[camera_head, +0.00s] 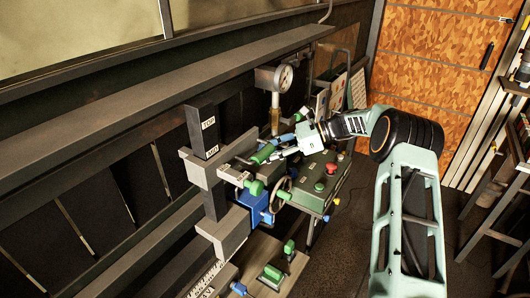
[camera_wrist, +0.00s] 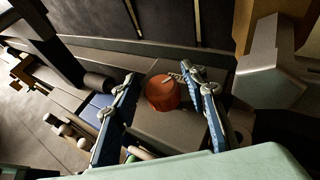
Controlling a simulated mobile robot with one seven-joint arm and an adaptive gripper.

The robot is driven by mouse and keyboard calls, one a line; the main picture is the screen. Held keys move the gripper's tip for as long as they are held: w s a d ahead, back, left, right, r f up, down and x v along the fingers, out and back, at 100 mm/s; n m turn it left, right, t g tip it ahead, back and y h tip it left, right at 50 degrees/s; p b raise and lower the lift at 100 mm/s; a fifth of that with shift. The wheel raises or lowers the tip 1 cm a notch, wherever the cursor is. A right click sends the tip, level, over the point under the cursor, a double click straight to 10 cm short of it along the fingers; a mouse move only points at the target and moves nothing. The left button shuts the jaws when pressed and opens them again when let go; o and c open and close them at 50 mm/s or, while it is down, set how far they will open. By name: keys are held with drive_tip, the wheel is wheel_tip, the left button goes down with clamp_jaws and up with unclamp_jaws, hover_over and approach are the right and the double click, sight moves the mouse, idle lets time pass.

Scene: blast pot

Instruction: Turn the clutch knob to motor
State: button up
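In the wrist view, a round orange-brown knob (camera_wrist: 162,94) sits on a grey block (camera_wrist: 168,130). It is probably the clutch knob; I cannot read a label or setting on it. My gripper (camera_wrist: 160,76) is open, with one blue finger on each side of the knob. There is a visible gap on the left; the right finger is closer, and I cannot tell whether it touches. In the head view, my gripper (camera_head: 276,150) is over the machine's controls, and the knob cannot be made out there.
A control box with a red button (camera_head: 331,168) stands right of the machine. A handwheel (camera_head: 281,190), a blue housing (camera_head: 255,204) and green handles (camera_head: 263,153) are close to my gripper. A pressure gauge (camera_head: 284,77) stands behind. A dark post (camera_head: 208,135) marked TOP is left.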

drive_tip(key=v, duration=1.2)
wheel_tip(320, 180, down, 5)
drive_tip(key=n+h+b, duration=0.2)
drive_tip(key=h+b, duration=0.1)
drive_tip(key=h, duration=0.1)
drive_tip(key=s+a+r+m+t+y+b, duration=0.1)
drive_tip(key=s+a+r+m+t+b, duration=0.1)
drive_tip(key=a+r+m+t+b, duration=0.3)
drive_tip(key=s+m+t+h+b, duration=0.2)
drive_tip(key=s+m+t+b, duration=0.25)
drive_tip(key=s+m, duration=0.2)
drive_tip(key=shift+m+t, duration=0.35)
drive_tip(key=shift+t, duration=0.2)
drive_tip(key=x, duration=1.1)
drive_tip(key=shift+w+d+f+b, duration=0.15)
drive_tip(key=shift+w+f+b, duration=0.1)
drive_tip(key=shift+f+b, duration=0.1)
drive_tip(key=shift+c, duration=0.2)
